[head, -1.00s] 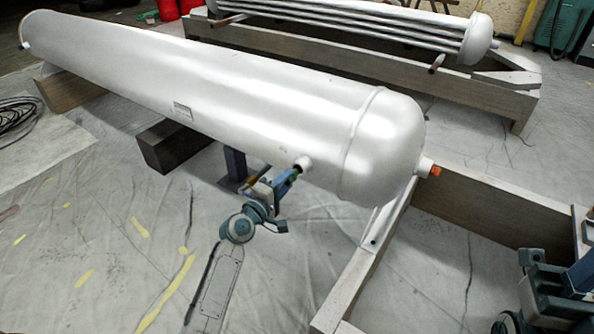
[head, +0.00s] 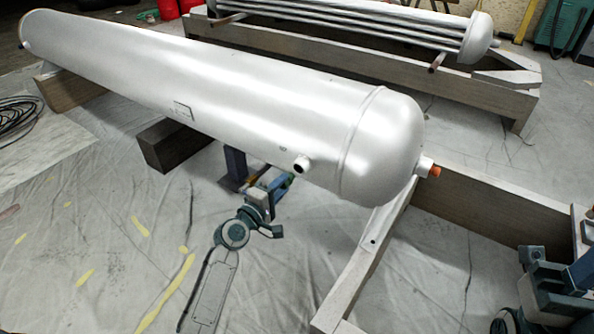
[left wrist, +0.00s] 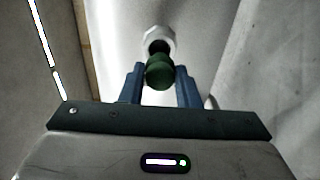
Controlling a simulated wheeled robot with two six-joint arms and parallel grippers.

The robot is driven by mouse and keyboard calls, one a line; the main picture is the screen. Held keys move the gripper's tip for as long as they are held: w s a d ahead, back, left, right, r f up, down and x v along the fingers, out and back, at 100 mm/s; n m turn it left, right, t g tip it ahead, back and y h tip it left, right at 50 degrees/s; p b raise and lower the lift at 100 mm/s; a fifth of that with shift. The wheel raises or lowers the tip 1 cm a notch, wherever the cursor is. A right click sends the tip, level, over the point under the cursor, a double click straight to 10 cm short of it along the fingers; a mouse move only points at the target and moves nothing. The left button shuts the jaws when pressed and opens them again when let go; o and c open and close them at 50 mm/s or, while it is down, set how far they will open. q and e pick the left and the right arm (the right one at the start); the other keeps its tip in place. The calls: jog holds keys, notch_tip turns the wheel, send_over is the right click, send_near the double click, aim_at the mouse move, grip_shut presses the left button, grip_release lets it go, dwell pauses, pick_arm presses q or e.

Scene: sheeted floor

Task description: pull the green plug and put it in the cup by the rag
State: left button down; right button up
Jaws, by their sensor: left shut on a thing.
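A white side nozzle (head: 302,163) on the big silver tank (head: 250,95) has a dark open end. My left gripper (head: 281,185) is below and left of it, shut on the green plug (head: 288,180), which is partly hidden by the fingers in the head view. In the left wrist view the green plug (left wrist: 159,74) sits between my two blue fingers, in front of the dark mouth of the nozzle (left wrist: 160,36) and apparently clear of it. No cup or rag can be made out. My right gripper's fingers are not visible.
The tank rests on wooden beams (head: 170,145), with a timber frame (head: 480,216) at its right end. An orange plug (head: 434,171) is in the end nozzle. A second vessel (head: 390,30) lies behind. A cable coil (head: 15,118) lies left. The sheeted floor in front is open.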

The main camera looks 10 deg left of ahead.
pick_arm(q)
jog(key=shift+s+a, duration=0.1)
jog(key=shift+s, duration=0.05)
jog(key=shift+v, duration=1.85)
